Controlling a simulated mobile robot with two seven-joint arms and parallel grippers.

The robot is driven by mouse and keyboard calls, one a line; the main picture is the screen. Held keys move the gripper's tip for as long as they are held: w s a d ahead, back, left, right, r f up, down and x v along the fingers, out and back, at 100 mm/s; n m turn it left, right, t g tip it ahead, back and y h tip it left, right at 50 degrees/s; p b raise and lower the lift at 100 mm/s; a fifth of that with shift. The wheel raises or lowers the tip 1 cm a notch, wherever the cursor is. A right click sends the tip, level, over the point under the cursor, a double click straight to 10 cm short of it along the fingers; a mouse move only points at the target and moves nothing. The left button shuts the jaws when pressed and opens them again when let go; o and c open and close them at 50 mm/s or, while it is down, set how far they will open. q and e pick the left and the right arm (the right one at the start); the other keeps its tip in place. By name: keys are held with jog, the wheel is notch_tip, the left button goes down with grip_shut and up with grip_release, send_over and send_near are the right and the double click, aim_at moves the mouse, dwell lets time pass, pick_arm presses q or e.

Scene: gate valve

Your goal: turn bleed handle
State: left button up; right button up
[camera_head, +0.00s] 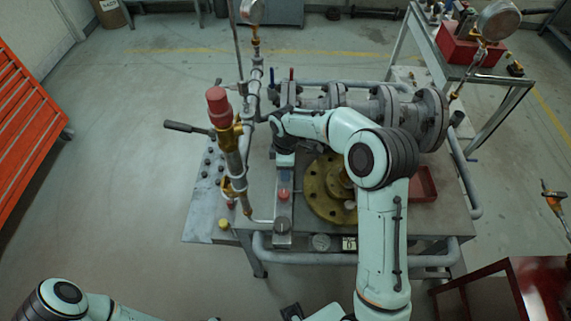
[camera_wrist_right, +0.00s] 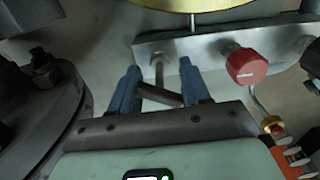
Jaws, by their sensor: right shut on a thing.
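The bleed handle (camera_wrist_right: 160,95) is a small dark bar on a thin stem that comes out of a grey metal block (camera_wrist_right: 205,48) in the right wrist view. My right gripper (camera_wrist_right: 160,88) has its two blue fingers on either side of this bar and is shut on it. In the head view the right gripper (camera_head: 286,174) reaches down to the bench beside a red knob (camera_head: 284,194). The handle is hidden there by my gripper and wrist. The red knob also shows in the right wrist view (camera_wrist_right: 247,67), right of the fingers.
A yellow flange (camera_head: 322,205) lies on the bench right of the gripper. A vertical pipe with a red cap (camera_head: 218,102) stands close on the left. Grey flanged pipework (camera_head: 390,108) runs behind. A red tray (camera_head: 424,184) sits at the right.

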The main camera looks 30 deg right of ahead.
pick_arm(q)
jog(key=shift+w+r+p, duration=0.45)
jog(key=shift+r, duration=0.2)
jog(key=shift+w+r+p, duration=0.4)
jog(key=shift+r, duration=0.2)
pick_arm(e)
jog(key=n, duration=0.5)
jog(key=o, duration=0.9)
jog(key=shift+r, duration=0.1)
pick_arm(q)
jog(key=shift+w+r+p, duration=0.6)
jog(key=shift+w+r, duration=0.1)
jog(key=shift+r, duration=0.05)
pick_arm(e)
notch_tip(320, 180, up, 13)
jog(key=shift+r, duration=0.15)
pick_arm(q)
jog(key=shift+s, duration=0.15)
